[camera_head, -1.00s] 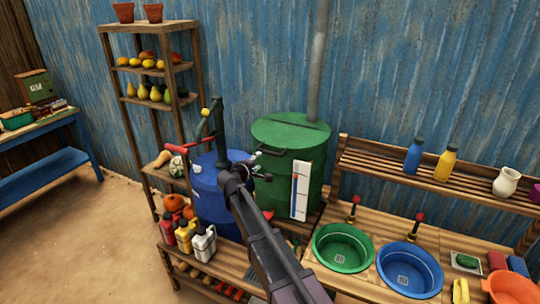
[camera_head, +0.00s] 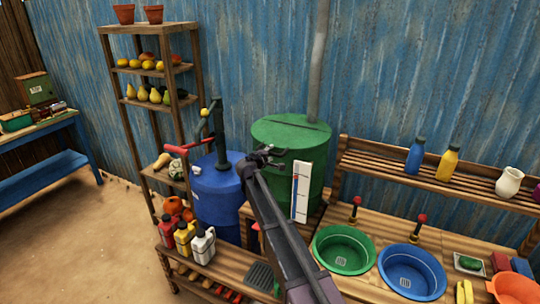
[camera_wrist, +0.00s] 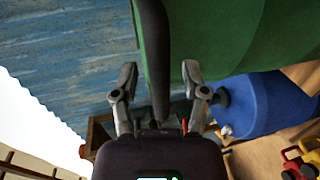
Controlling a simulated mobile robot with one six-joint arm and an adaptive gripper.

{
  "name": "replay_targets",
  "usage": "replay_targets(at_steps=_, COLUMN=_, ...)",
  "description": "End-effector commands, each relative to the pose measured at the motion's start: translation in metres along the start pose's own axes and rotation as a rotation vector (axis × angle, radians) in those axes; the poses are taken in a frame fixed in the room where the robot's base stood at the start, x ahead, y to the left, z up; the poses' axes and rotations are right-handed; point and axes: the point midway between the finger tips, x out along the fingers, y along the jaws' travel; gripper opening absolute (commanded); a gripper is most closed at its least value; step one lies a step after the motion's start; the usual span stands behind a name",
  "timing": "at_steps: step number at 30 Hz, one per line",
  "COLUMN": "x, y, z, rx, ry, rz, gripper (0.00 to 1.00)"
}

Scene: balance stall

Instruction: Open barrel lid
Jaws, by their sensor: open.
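The green barrel (camera_head: 278,168) stands against the wall, and its flat green lid (camera_head: 287,132) is down on top with a dark line across it. My gripper (camera_head: 270,154) is at the barrel's front left, near the lid's rim. In the wrist view my gripper (camera_wrist: 160,92) is open, its two fingers apart. A dark curved bar (camera_wrist: 154,50) runs between the fingers, with green barrel surface (camera_wrist: 215,35) beside it. I cannot tell whether the bar is the rim or a handle, or whether the fingers touch it.
The blue barrel (camera_head: 217,203) with a dark pump (camera_head: 219,130) stands close on the left. A white gauge board (camera_head: 300,192) is on the green barrel's front. A grey pipe (camera_head: 318,60) rises behind it. Green (camera_head: 343,272) and blue (camera_head: 388,279) basins sit on the right.

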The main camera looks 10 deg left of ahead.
Motion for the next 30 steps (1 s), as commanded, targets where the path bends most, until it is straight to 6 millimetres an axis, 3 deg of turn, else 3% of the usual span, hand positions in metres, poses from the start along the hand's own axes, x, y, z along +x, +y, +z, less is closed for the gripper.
replay_targets(at_steps=6, x=0.000, y=0.000, z=0.000, rx=0.000, ry=0.000, rz=0.000, gripper=0.58)
replay_targets(at_steps=12, x=0.000, y=0.000, z=0.000, rx=0.000, ry=0.000, rz=0.000, gripper=0.00)
replay_targets(at_steps=23, x=-0.001, y=0.002, z=0.000, rx=0.000, ry=0.000, rz=0.000, gripper=0.00)
replay_targets(at_steps=30, x=-0.003, y=0.013, z=0.000, rx=-0.001, ry=0.000, rz=0.001, gripper=0.00)
